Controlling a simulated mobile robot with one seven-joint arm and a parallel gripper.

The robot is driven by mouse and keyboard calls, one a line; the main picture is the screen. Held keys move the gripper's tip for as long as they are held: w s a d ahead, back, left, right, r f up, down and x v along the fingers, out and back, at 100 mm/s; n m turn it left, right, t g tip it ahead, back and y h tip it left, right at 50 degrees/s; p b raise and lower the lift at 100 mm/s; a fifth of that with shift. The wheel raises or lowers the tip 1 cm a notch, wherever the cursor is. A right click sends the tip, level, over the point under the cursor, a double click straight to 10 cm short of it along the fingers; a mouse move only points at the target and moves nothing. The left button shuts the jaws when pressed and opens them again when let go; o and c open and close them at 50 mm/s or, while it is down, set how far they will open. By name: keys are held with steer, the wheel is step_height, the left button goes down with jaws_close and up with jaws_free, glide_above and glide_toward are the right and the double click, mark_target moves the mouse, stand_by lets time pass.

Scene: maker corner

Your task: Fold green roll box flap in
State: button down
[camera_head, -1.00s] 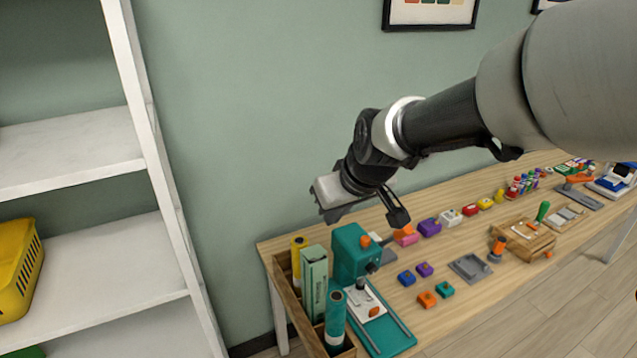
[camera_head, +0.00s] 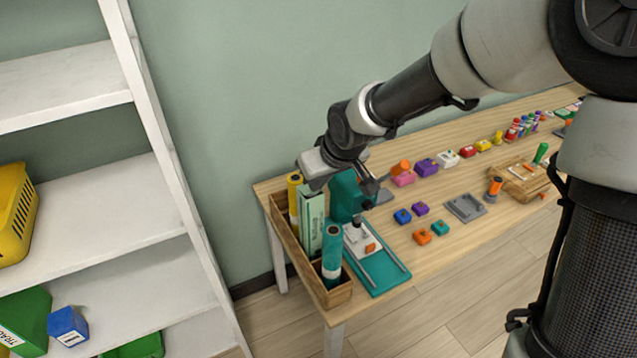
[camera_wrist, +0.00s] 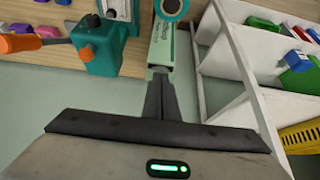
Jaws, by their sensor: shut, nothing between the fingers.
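The green roll box (camera_head: 312,222) is a tall pale green carton standing upright in a wooden crate (camera_head: 340,295) at the table's left end. In the wrist view the box (camera_wrist: 161,48) lies straight ahead of the fingers. My gripper (camera_wrist: 159,78) is shut and empty, its fingertips close to the top end of the box. I cannot tell whether they touch it. In the head view my gripper (camera_head: 316,184) is just above the box top. The flap is too small and partly hidden behind the fingers, so its angle cannot be told.
A teal tube (camera_head: 332,250) and a yellow roll (camera_head: 294,190) stand beside the box in the crate. A teal press (camera_head: 347,195) stands close on the right. A white shelf (camera_head: 110,205) is at the left. The wall is behind.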

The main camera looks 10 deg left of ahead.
steer(key=shift+f, duration=0.2)
steer(key=shift+s+d+f+b, duration=0.2)
steer(key=shift+s+f+b, duration=0.15)
steer(key=shift+f, duration=0.2)
steer(key=shift+s+d+f+b, duration=0.2)
steer(key=shift+f+b, duration=0.15)
steer(key=shift+f, duration=0.2)
steer(key=shift+r, duration=0.2)
